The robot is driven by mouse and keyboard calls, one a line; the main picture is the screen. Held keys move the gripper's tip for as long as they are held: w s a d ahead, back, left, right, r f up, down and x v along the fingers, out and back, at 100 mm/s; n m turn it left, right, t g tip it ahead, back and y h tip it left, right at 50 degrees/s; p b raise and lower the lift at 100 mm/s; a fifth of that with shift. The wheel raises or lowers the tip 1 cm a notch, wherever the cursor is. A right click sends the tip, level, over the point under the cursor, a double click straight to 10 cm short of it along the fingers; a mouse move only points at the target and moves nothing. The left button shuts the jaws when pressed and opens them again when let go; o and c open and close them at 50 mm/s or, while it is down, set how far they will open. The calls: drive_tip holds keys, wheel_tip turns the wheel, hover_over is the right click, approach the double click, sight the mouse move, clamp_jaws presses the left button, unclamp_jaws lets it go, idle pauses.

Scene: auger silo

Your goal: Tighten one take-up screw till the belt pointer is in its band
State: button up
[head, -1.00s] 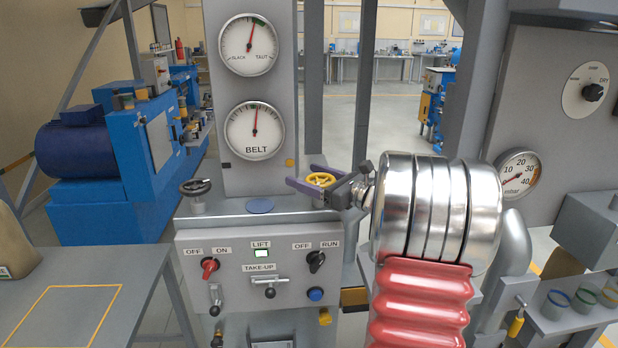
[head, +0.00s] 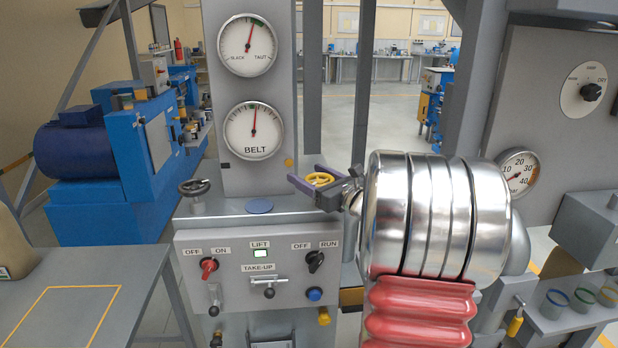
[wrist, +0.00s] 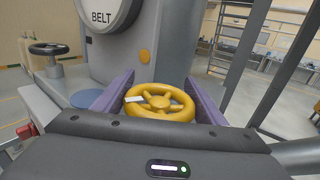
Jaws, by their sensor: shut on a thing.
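A yellow take-up handwheel (head: 320,179) sits at the right end of the cabinet top, and it fills the middle of the wrist view (wrist: 160,102). My gripper (head: 305,177) has its purple fingers on either side of the wheel's rim, shut on it. A black handwheel (head: 195,187) stands free at the left end. The BELT gauge (head: 253,130) has its pointer standing nearly straight up, at or close to the small green band; I cannot tell exactly. The SLACK/TAUT gauge (head: 247,46) has its pointer just right of upright, by its green band.
A grey table (head: 130,275) stands at the left. A mbar gauge (head: 517,170) is at the right.

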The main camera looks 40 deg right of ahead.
drive_tip(key=shift+d+r+m+h, duration=0.1)
drive_tip(key=shift+d+m+h, duration=0.1)
drive_tip(key=shift+m+h, duration=0.5)
drive_tip(key=shift+d+r+m+h, duration=0.15)
drive_tip(key=shift+m+h, duration=0.25)
drive_tip(key=shift+h, duration=0.6)
drive_tip(key=shift+f, duration=0.15)
drive_tip(key=o, duration=1.1)
drive_tip(key=shift+s, duration=0.15)
drive_tip(key=v, duration=1.3)
drive_tip(key=shift+s+a, duration=0.15)
drive_tip(key=shift+s, duration=0.1)
